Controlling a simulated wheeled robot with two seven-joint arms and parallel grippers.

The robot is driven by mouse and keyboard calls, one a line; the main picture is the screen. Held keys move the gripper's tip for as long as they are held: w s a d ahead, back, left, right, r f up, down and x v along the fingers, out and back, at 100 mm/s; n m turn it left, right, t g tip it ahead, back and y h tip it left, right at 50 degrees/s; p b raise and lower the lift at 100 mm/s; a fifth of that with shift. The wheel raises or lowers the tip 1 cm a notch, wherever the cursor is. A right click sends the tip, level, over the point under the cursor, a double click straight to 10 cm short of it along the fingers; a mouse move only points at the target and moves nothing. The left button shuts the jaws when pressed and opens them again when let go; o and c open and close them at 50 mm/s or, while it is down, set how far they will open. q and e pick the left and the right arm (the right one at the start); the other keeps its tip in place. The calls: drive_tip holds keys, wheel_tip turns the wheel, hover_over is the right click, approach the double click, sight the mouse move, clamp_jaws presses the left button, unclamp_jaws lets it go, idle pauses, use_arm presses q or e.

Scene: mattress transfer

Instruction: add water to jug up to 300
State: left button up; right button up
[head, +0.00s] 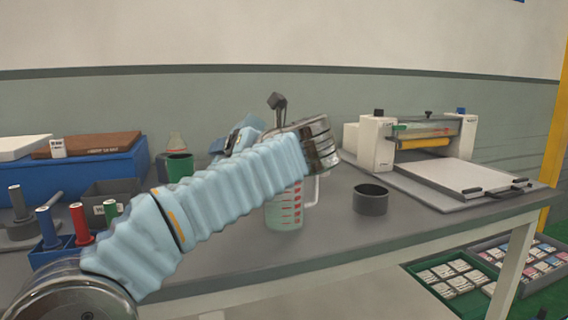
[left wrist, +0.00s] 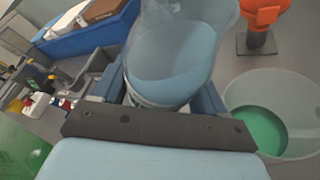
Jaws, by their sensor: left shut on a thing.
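The clear jug (head: 285,210) with red graduation marks and a handle stands on the grey bench, partly hidden behind my left arm. A wide clear vessel with green at its bottom (left wrist: 268,118), probably this jug, shows at the right in the left wrist view. My left gripper (head: 238,138) is above the bench, left of the jug. In the left wrist view its blue fingers are shut on a clear container (left wrist: 178,45) with pale bluish contents, probably water. I cannot tell its exact tilt, and no stream is visible. My right gripper is not in view.
A dark round cup (head: 370,200) stands right of the jug. A white roller machine (head: 440,150) is at the back right. An orange object (left wrist: 262,12) shows in the wrist view.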

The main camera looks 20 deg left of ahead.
use_arm(q)
drive_tip(key=shift+w+d+r+m+p, duration=0.1)
drive_tip(key=shift+r+m+p, duration=0.2)
drive_tip(key=shift+p, duration=0.15)
drive_tip(key=shift+f+m+y, duration=0.25)
drive_tip(key=shift+m+y, duration=0.35)
drive_tip(key=shift+y, duration=0.1)
idle(1.3)
drive_tip(key=shift+s+a+r+m+y+p, duration=0.2)
drive_tip(key=shift+a+r+m+y+p, duration=0.3)
drive_tip(key=shift+p, duration=0.6)
idle(0.6)
drive_tip(key=shift+s+m+t+y+p, duration=0.15)
drive_tip(key=shift+m+t+y+p, duration=0.2)
drive_tip(key=shift+m, duration=0.45)
idle(0.7)
drive_tip(key=shift+f+m+y, duration=0.35)
drive_tip(key=shift+f+m, duration=0.45)
drive_tip(key=shift+f, duration=0.1)
idle(0.9)
drive_tip(key=shift+r+p, duration=0.4)
drive_tip(key=shift+r, duration=0.15)
